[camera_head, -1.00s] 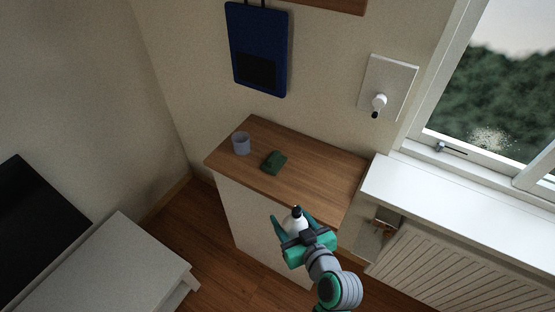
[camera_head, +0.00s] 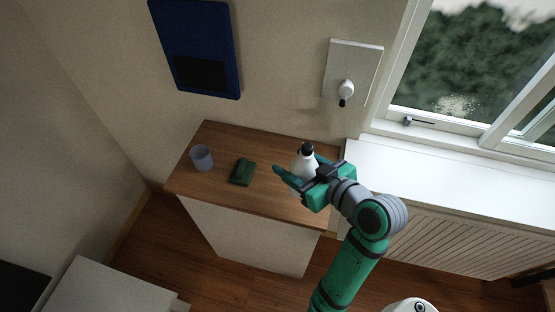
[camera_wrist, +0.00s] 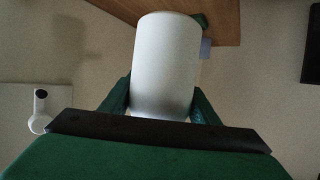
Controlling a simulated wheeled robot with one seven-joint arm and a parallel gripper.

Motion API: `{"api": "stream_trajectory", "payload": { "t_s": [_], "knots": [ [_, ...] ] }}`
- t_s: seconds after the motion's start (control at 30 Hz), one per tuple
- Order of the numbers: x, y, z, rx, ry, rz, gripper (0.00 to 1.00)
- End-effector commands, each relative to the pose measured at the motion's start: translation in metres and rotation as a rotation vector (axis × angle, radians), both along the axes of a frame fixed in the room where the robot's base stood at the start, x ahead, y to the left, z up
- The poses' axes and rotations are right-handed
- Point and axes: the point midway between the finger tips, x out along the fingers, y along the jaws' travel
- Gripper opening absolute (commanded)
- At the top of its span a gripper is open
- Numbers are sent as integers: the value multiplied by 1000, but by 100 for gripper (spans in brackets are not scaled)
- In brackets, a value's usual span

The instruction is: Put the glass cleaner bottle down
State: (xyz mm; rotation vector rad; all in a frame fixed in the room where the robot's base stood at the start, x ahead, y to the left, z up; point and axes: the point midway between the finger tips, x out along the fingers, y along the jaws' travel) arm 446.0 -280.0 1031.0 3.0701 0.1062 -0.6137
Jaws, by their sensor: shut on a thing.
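A white bottle with a black cap (camera_head: 304,161) is held in my green gripper (camera_head: 296,178). My gripper is at the right end of the wooden cabinet top (camera_head: 220,196), with the bottle over or at that end. In the wrist view the white bottle (camera_wrist: 166,66) fills the space between the green fingers (camera_wrist: 160,102), which close on its two sides. The bottle's base is hidden in the head view, so I cannot tell whether it touches the wood.
A grey-blue cup (camera_head: 201,158) and a dark green sponge or cloth (camera_head: 242,172) stand on the left and middle of the top. A white windowsill (camera_head: 440,190) lies to the right. A white wall fixture (camera_head: 350,78) and a blue wall panel (camera_head: 200,50) hang behind.

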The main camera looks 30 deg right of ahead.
Motion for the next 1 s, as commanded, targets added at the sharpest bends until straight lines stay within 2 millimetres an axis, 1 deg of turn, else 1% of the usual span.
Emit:
{"api": "stream_trajectory", "payload": {
  "t_s": [0.03,0.17,0.2,0.3,0.4,0.5,0.6,0.77,0.8,0.9,1.0],
  "knots": [
    [12,0,-5,2,0,7,20],
    [42,-1,-17,1,0,21,20],
    [49,-1,-23,2,1,22,20],
    [61,-5,-41,3,2,20,20],
    [70,-12,-54,0,1,12,20],
    [75,-18,-62,0,-1,4,20],
    [78,-21,-66,-2,-1,1,20],
    [84,-23,-75,0,-1,0,20],
    [87,-24,-79,1,0,1,20],
    [85,-23,-95,3,1,0,20],
    [86,-23,-106,1,0,1,20]
  ]
}}
